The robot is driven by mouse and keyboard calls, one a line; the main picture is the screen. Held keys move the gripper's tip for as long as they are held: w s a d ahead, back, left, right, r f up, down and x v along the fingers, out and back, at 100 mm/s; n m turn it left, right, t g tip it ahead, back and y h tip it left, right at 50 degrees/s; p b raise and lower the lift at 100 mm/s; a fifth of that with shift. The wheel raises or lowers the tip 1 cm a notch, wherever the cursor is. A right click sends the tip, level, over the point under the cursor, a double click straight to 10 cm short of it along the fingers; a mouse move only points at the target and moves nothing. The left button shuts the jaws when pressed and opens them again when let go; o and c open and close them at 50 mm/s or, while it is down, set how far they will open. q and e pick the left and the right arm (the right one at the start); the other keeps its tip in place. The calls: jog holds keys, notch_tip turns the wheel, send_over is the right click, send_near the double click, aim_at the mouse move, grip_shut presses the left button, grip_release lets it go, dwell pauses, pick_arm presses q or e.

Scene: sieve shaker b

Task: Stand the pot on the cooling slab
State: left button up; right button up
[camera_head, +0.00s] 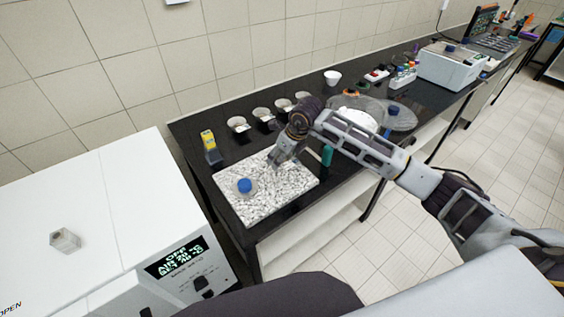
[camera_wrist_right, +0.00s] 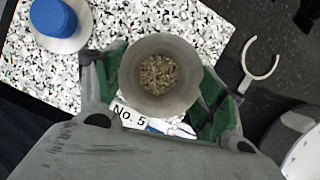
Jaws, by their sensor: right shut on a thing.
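The pot (camera_wrist_right: 158,78) is a round grey cup with brown grains in its bottom, seen from above in the right wrist view. My right gripper (camera_wrist_right: 160,85) is shut on it, its green pads at the pot's two sides. The cooling slab (camera_head: 275,203) is a white, black-speckled plate on the black bench, and it also shows below the pot in the right wrist view (camera_wrist_right: 205,35). In the head view my right gripper (camera_head: 277,163) is over the slab's far part; the pot there is mostly hidden. Whether its base touches the slab I cannot tell. My left gripper is out of view.
A blue-topped round thing (camera_head: 245,186) stands on the slab's left part. A yellow-and-grey device (camera_head: 209,145) stands behind the slab, a green bottle (camera_head: 327,155) to its right. Several small bowls (camera_head: 238,124) line the bench's back. A white appliance (camera_head: 95,215) stands at left.

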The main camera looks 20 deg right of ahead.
jog(key=shift+f+p, duration=0.3)
jog(key=shift+f, duration=1.3)
jog(key=shift+f, duration=0.2)
jog(key=o, duration=1)
jog(key=shift+r, duration=0.2)
jog(key=b+v, duration=0.2)
jog(key=v, duration=1)
